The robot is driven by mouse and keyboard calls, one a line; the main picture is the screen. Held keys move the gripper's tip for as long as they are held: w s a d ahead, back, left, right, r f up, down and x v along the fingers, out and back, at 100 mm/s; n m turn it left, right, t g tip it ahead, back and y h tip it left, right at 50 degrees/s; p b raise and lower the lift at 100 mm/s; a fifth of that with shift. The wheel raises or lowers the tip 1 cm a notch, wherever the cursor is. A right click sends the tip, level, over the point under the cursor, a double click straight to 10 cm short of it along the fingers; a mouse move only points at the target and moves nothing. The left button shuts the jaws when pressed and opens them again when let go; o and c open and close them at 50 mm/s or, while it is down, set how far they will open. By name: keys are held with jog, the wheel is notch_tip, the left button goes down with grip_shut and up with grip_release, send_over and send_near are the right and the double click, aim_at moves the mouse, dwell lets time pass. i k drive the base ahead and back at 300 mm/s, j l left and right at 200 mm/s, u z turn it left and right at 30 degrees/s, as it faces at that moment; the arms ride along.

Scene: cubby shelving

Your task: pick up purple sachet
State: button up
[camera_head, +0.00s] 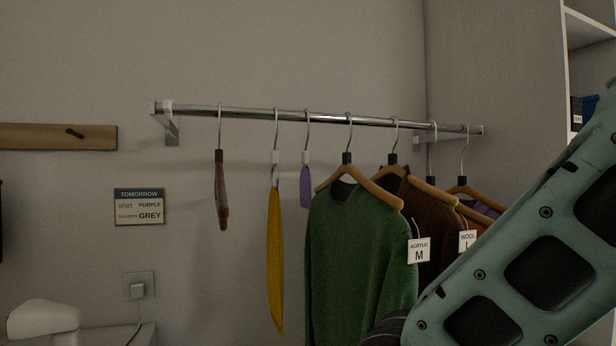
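The purple sachet (306,188) hangs from a hook on the metal rail (260,112). It is a small, narrow purple piece below a pale top. It hangs between a yellow hanging cloth (275,255) on its left and a green sweater (358,255) on its right. The sweater's hanger and shoulder are close beside its lower part. My gripper is not in view. Only a teal link of my arm shows at the lower right, in front of the garments on that side.
A bare wooden hanger (221,190) hangs at the left of the rail. Brown and other garments (395,195) with tags crowd its right end. A sign (139,207) and a peg board (58,136) are on the wall. Shelving (590,40) stands at right.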

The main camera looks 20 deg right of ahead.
aim_at(305, 194)
jog(key=u, duration=1.85)
jog(key=z, duration=2.2)
jog(key=i+j+z, duration=0.1)
jog(key=j+z, duration=0.5)
jog(key=z, duration=0.25)
jog(key=j+z, duration=0.4)
jog(key=j, duration=0.2)
